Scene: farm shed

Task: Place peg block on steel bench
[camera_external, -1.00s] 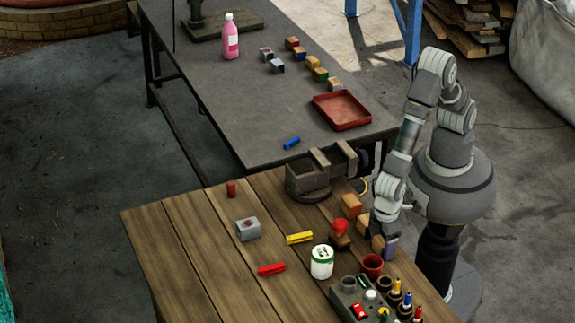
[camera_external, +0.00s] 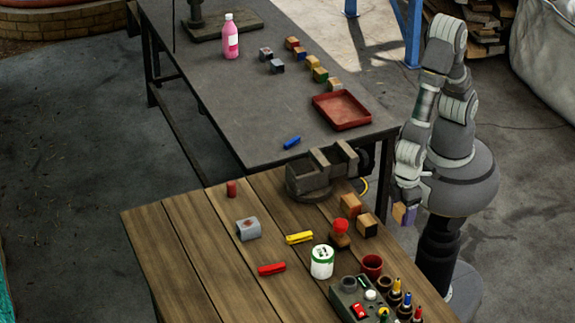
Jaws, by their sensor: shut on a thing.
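My gripper (camera_external: 407,200) is shut on a small block with a tan side and a purple side, which I take to be the peg block (camera_external: 404,214). It holds the block in the air just off the right edge of the wooden bench (camera_external: 190,255). The fingertips are too small to make out clearly. The steel bench (camera_external: 225,105) is the long dark grey table behind, up and left of my gripper.
On the steel bench are a red tray (camera_external: 342,111), a blue clip (camera_external: 292,143), a pink bottle (camera_external: 231,38) and several small blocks. Bare steel lies left of the tray. Wooden blocks (camera_external: 367,225) and a red cup (camera_external: 372,265) stand nearby.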

